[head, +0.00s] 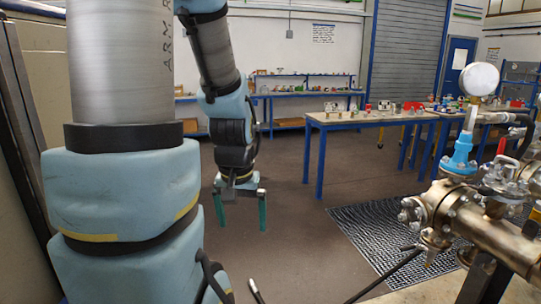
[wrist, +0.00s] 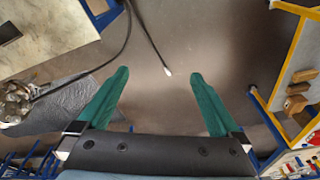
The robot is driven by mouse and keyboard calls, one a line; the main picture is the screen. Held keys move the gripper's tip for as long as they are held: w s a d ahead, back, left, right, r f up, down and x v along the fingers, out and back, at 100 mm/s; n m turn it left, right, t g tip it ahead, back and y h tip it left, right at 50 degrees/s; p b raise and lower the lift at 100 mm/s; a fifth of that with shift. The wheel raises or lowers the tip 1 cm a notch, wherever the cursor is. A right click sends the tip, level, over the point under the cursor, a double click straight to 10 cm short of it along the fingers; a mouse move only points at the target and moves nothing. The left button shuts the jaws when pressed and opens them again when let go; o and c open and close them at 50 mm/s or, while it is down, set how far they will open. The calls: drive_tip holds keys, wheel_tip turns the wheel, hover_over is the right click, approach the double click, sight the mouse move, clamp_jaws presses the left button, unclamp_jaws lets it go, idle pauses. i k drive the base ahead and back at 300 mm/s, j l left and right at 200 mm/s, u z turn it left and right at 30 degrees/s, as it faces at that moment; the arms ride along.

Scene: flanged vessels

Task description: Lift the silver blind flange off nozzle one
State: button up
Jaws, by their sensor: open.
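A metal pipe assembly (head: 490,235) with bolted flanges stands at the right of the head view. A tarnished, brassy-silver bolted flange (head: 437,207) closes its near left end. I cannot tell which part is nozzle one or whether this is its blind flange. Part of bolted metalwork also shows at the left edge of the wrist view (wrist: 14,100). My gripper (head: 243,226) hangs with its green fingers pointing down, left of the assembly and well apart from it. The fingers are spread with nothing between them, as the wrist view (wrist: 160,74) also shows.
A white-faced gauge (head: 480,79) on a blue fitting (head: 460,155) rises above the pipework. A black mat (head: 385,235) lies on the floor beside it. A dark cable (head: 385,276) runs near the front. Blue-legged tables (head: 360,117) with small items stand behind. Floor around my gripper is clear.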

sight(509, 171)
drive_tip(key=z, duration=0.5)
drive_tip(key=i+j+z, duration=0.25)
drive_tip(key=z, duration=0.2)
drive_tip(key=i+j+z, duration=0.25)
drive_tip(key=j+z, duration=0.25)
drive_tip(key=l, duration=0.15)
